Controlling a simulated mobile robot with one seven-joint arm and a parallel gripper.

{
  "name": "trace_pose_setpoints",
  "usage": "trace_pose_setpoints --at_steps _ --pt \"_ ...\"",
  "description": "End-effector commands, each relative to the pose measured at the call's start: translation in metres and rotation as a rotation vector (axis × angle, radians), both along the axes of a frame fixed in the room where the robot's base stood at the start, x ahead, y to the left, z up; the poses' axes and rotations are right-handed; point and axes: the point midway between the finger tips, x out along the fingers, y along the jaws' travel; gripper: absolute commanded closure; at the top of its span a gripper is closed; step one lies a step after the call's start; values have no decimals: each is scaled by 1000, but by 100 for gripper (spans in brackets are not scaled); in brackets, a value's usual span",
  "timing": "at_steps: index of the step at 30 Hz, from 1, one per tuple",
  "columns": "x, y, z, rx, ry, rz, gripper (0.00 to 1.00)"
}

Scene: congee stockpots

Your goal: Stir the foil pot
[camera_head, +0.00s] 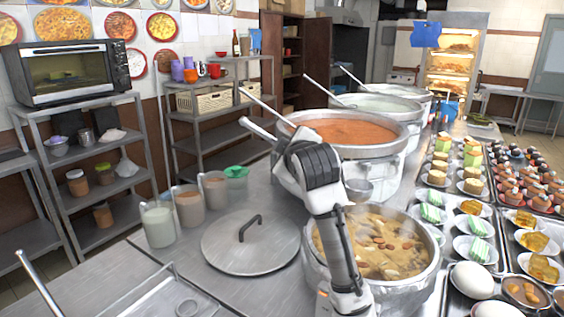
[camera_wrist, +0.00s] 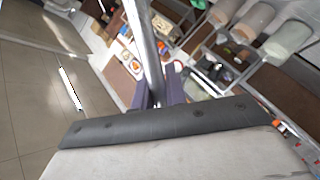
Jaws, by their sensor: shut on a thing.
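The nearest pot (camera_head: 313,258) holds a steaming, chunky brown stew. Behind it stands a pot of smooth orange-red soup (camera_head: 345,131); I cannot tell for sure which pot is the foil one. My gripper (camera_wrist: 157,98) is shut on a metal handle (camera_wrist: 141,35) in the wrist view. In the head view my arm reaches up between the two pots and hides much of the grip. A ladle bowl (camera_head: 358,190) hangs beside my arm, above the far rim of the stew pot and outside the stew; its link to my grip is partly hidden.
A round lid (camera_head: 250,246) lies on the counter left of the stew pot. More pots (camera_head: 378,107) with leaning handles stand farther back. Trays of small dishes and eggs (camera_head: 474,280) crowd the right side.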

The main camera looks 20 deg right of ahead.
Motion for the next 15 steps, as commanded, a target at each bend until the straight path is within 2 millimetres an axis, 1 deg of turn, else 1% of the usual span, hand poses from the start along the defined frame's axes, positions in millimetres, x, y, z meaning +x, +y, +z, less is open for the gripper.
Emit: trace_pose_setpoints --at_steps 1,6,9,12,15 --pt "-2 -18 5 32 4 -4 100" --pt "-12 -81 6 190 -9 16 100" --pt "-21 -112 6 277 -31 25 100" --pt "-29 -132 6 336 -54 29 100" --pt "-32 -141 1 362 -64 31 100"
